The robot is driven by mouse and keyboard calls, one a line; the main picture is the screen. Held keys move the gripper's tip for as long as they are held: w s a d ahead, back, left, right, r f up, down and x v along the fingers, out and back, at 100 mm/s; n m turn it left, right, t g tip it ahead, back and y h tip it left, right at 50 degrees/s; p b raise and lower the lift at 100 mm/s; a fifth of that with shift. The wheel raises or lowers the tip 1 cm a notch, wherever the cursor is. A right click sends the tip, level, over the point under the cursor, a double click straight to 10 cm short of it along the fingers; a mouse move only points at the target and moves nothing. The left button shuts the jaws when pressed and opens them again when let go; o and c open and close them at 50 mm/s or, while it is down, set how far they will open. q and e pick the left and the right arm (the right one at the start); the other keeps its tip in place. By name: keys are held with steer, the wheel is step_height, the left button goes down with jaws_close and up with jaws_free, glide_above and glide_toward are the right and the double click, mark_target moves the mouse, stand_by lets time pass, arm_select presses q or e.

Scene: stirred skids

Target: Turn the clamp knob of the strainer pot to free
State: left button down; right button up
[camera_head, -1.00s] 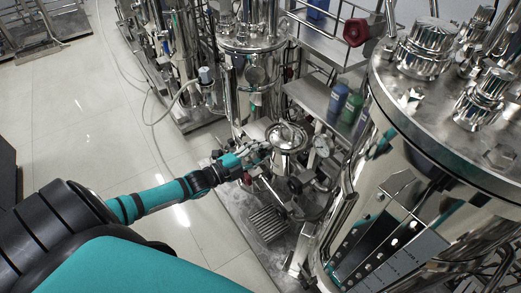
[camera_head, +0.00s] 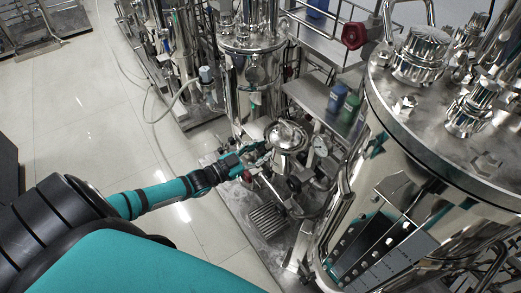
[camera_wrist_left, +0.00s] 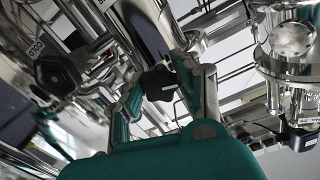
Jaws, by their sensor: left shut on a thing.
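The strainer pot (camera_head: 287,138) is a shiny steel vessel with a domed lid, on the skid in the middle of the head view. My left gripper (camera_head: 262,152) reaches it from the left and is at the pot's left side, by the lid rim. In the left wrist view a black lobed clamp knob (camera_wrist_left: 157,84) with a pale mark sits between the two teal and grey fingers of my left gripper (camera_wrist_left: 160,82), which is shut on it. My right gripper is in neither view.
A pressure gauge (camera_head: 321,146) and pipes stand right of the pot. A large steel tank (camera_head: 400,190) fills the right side. Another black knob, labelled COLD (camera_wrist_left: 57,72), is left in the wrist view. The floor at left is clear.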

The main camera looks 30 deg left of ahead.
arm_select(q)
steer(key=n, duration=0.6)
steer(key=shift+n, duration=0.3)
stand_by(0.5)
steer(key=c, duration=0.9)
jaws_free()
steer(key=v, duration=1.2)
